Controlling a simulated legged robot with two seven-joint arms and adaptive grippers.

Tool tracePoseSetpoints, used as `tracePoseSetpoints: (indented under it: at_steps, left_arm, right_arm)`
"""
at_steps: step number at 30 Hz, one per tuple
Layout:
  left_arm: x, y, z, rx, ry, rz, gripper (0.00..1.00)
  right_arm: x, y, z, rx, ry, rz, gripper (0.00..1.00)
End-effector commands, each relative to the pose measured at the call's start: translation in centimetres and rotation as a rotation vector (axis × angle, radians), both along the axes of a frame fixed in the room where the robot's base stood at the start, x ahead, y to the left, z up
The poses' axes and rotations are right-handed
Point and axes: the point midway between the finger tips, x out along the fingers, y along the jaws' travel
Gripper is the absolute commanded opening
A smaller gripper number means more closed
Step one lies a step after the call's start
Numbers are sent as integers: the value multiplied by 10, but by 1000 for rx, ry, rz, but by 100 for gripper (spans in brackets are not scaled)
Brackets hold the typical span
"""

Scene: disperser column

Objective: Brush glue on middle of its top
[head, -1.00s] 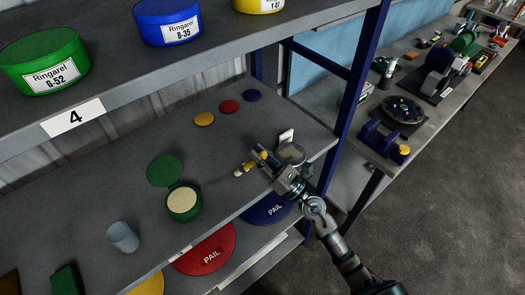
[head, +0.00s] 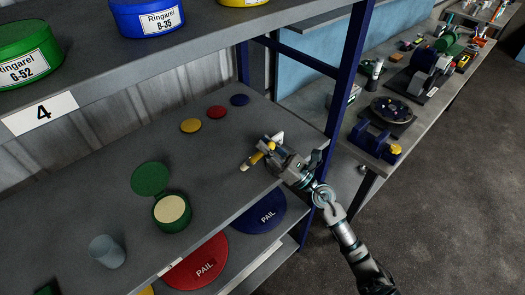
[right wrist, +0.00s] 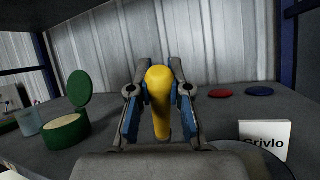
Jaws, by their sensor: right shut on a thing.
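My right gripper (head: 268,147) is shut on a yellow-handled brush (head: 255,158), held over the right part of the middle shelf. The brush points left, with its pale end toward the lower left in the head view. In the right wrist view the rounded yellow handle (right wrist: 160,90) sits between both fingers. My left gripper is out of view.
Yellow (head: 190,125), red (head: 216,112) and blue (head: 240,100) discs lie farther back on the shelf. A grey cup (head: 106,251) stands at the left front. A blue shelf post (head: 343,90) rises close to my right arm. Labelled tubs stand on the shelf above.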

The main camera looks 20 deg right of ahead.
Motion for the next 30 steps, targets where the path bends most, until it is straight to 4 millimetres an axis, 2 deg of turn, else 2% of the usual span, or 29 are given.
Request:
tracePoseSetpoints:
  at_steps: [10, 24, 30]
  left_arm:
    - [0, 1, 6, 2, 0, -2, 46]
    - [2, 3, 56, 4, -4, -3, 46]
    - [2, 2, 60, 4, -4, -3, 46]
  right_arm:
    - [0, -1, 6, 1, -1, 0, 0]
    - [0, -1, 58, 1, -2, 0, 0]
    - [0, -1, 62, 1, -2, 0, 0]
